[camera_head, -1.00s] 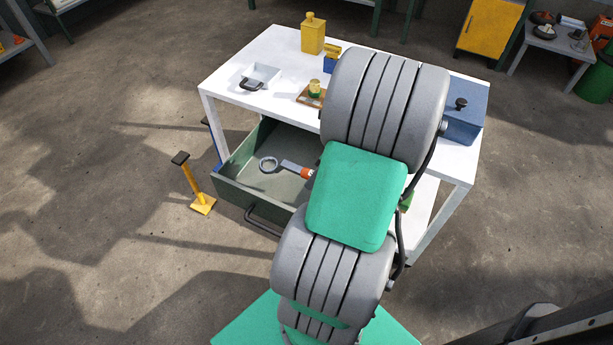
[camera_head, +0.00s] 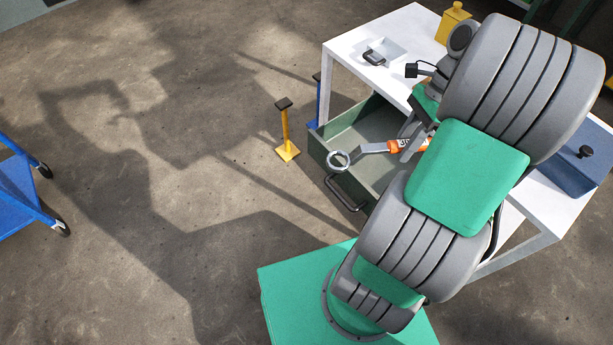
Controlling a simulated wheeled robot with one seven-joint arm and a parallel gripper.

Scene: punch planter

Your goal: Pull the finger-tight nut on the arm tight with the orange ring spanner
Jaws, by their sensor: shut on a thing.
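The ring spanner (camera_head: 370,149) has a grey shank, a round ring end at the left and an orange handle. My gripper (camera_head: 408,146) is shut on its orange handle and holds it over the open drawer, ring end pointing left. The ring is near the drawer's front left edge in the picture; how high it is above the drawer is hard to tell. My own arm hides much of the bench. I cannot make out the nut or the arm that bears it.
The green drawer (camera_head: 322,150) stands open from the white bench (camera_head: 340,50). A grey tray (camera_head: 388,50), a yellow canister (camera_head: 453,22) and a blue box (camera_head: 580,160) are on the bench. A yellow stand (camera_head: 286,135) and a blue cart (camera_head: 22,190) are on the floor.

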